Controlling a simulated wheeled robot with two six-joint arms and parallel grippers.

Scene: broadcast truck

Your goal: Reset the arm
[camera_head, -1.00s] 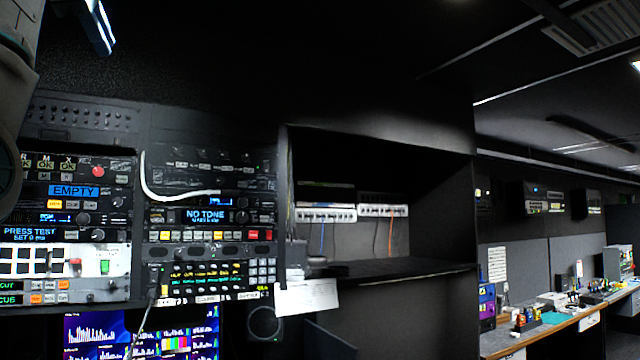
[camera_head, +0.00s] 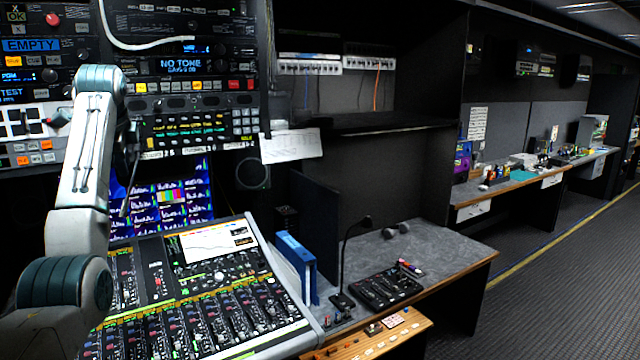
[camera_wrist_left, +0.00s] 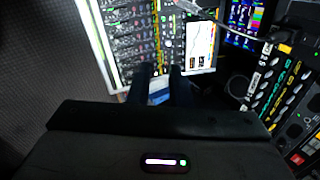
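My left arm (camera_head: 85,165) rises at the left of the head view, in front of the mixing console and the equipment rack. Its upper link stands nearly upright and ends in a dark-banded joint. I cannot make out the left gripper's fingers in the head view. In the left wrist view, the left gripper (camera_wrist_left: 159,78) shows two dark fingers a little apart. A blue and white patch shows between them, but nothing is visibly held. The mixing console (camera_wrist_left: 128,45) lies beyond the fingers. My right arm and gripper are not in view.
The mixing console (camera_head: 215,300) fills the lower left, below the equipment rack (camera_head: 190,100). A blue binder (camera_head: 297,262) stands at its right. A small black keypad (camera_head: 375,290) and a gooseneck microphone (camera_head: 350,240) are on the grey desk (camera_head: 455,262). Open floor (camera_head: 570,290) lies right.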

